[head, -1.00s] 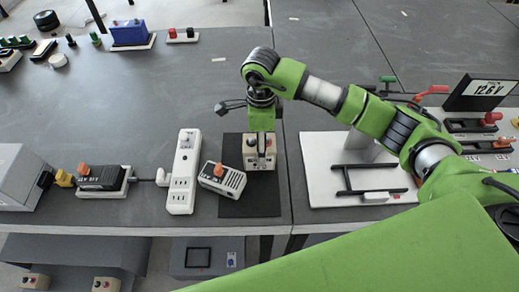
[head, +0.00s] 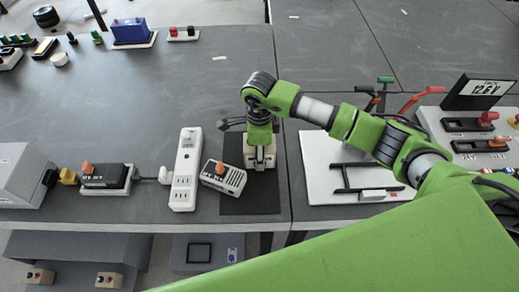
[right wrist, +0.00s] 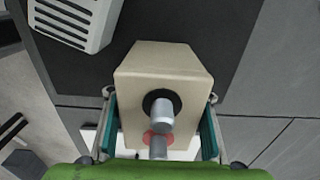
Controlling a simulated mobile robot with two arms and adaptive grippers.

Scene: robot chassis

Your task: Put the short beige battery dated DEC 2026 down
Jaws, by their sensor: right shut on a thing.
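The short beige battery (right wrist: 170,62) is between the fingers of my right gripper (right wrist: 160,140), which is shut on it. In the right wrist view its grey terminal post with a black ring faces the camera, and a second post with a red ring is nearer the palm. In the head view the battery (head: 271,152) is at the far part of the black mat (head: 250,200), partly hidden by my right gripper (head: 260,162). I cannot tell whether its base touches the mat. No date is readable. My left gripper is not in view.
A pale slotted block with an orange knob (head: 223,177) lies close left of the battery, overlapping the mat's edge. A white power strip (head: 185,170) is further left. A white board with a black frame (head: 345,170) stands right. The mat's near part is clear.

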